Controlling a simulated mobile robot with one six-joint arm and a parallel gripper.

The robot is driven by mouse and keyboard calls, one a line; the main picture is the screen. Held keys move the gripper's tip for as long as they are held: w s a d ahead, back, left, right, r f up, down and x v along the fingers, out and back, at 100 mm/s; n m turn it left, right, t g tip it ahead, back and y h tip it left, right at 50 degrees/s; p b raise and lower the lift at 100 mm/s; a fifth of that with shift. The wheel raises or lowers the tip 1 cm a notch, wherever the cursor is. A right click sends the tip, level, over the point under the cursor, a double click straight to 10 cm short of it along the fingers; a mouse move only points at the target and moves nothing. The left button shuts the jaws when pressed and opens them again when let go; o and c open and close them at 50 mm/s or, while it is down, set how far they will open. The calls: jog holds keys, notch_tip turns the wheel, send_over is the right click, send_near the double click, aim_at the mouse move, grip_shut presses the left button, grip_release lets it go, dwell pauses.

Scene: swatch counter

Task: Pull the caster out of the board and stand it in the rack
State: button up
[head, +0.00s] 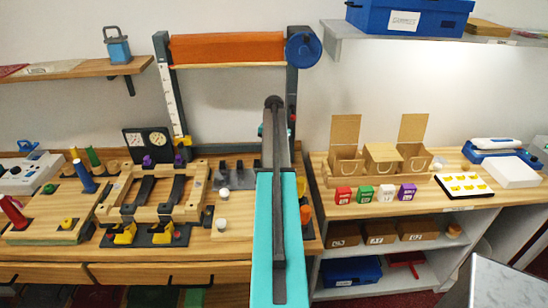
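I cannot make out for certain which piece is the caster. A small pale wooden board (236,229) lies on the counter left of my arm, with a small white-topped piece (221,224) at its left side. Behind it stands a dark grey slotted block (246,177), perhaps the rack, with another small white round piece (223,194) at its front. My teal and dark arm rises up the middle and covers part of the counter. No gripper fingers show, so I cannot see what my gripper holds.
A wooden frame with dark straps (158,212) and yellow-black clamps fills the counter's middle left. Coloured spools (86,177) stand farther left. An orange roll (227,47) hangs on a rack above. The right counter holds cardboard boxes (382,157) and small coloured boxes (364,194).

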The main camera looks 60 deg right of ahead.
dwell(0.4)
jog(key=o, duration=1.6)
jog(key=shift+c, duration=0.2)
jog(key=shift+r+p, duration=1.35)
jog(key=shift+r, duration=1.7)
